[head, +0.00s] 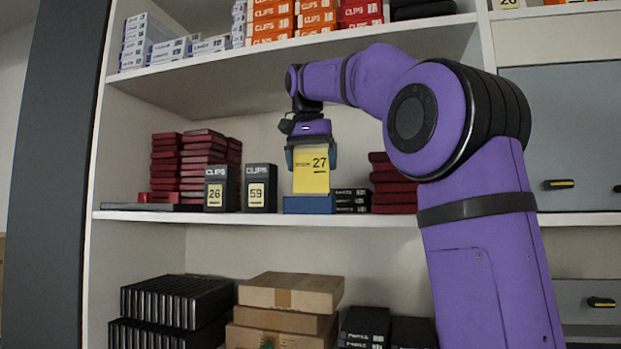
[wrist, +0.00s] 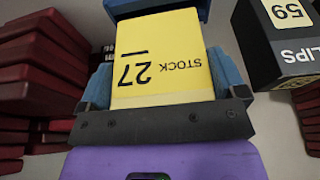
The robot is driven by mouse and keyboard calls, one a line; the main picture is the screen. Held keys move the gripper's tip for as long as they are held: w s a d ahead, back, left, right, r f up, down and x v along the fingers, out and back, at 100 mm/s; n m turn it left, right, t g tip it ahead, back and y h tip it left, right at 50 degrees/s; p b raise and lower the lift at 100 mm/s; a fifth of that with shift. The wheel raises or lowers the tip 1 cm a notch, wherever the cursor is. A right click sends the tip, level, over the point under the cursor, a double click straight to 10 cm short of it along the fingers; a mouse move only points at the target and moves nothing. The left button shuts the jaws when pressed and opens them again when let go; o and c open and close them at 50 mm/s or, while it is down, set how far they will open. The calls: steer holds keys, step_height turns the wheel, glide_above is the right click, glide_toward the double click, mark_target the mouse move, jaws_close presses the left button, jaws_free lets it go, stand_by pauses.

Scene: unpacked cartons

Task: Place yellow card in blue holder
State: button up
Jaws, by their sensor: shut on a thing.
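The yellow card (head: 311,174), marked STOCK 27, is upright between the fingers of my gripper (head: 311,158) in the head view. My gripper is shut on the card's upper part, with a blue finger on each side. The blue holder (head: 308,205) stands on the middle shelf, right below the card. The card's lower edge meets the holder's top in the picture; I cannot tell whether it sits inside. In the wrist view the card (wrist: 163,62) fills the space between the fingers of my gripper (wrist: 160,85), and part of the blue holder (wrist: 204,11) shows beyond it.
Black CLIPS boxes (head: 259,188) with yellow labels stand left of the holder. Black boxes (head: 351,201) and dark red stacks (head: 394,187) are close on its right. More dark red stacks (head: 200,165) stand at the left. The upper shelf (head: 290,45) lies above my gripper.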

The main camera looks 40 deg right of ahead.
mark_target(308, 154)
steer(key=shift+w+d, duration=0.1)
steer(key=shift+w, duration=0.3)
steer(key=shift+f, duration=1.8)
steer(key=shift+s, duration=0.1)
steer(key=o, duration=0.6)
steer(key=shift+f, duration=0.1)
steer(key=shift+v, duration=3.85)
steer(key=shift+s+f, duration=0.4)
steer(key=s+a+f+n+t+y, duration=0.1)
steer(key=s+a+f+n, duration=0.2)
steer(key=s+f, duration=0.5)
steer(key=s+a+f+n+t, duration=0.1)
steer(key=s+a+f+n, duration=0.3)
steer(key=s+f, duration=0.4)
steer(key=s+a+f+n+t+y, duration=0.1)
steer(key=s+a+f+n, duration=0.2)
steer(key=s+f, duration=0.5)
steer(key=shift+s+a+f+y, duration=0.1)
steer(key=shift+a+f, duration=0.15)
steer(key=shift+f, duration=1.65)
steer(key=shift+a+f+y, duration=0.1)
steer(key=shift+a+f, duration=0.1)
steer(key=shift+f, duration=1.65)
steer(key=shift+s+a+f+y, duration=0.1)
steer(key=shift+a+f, duration=0.15)
steer(key=shift+f, duration=1.65)
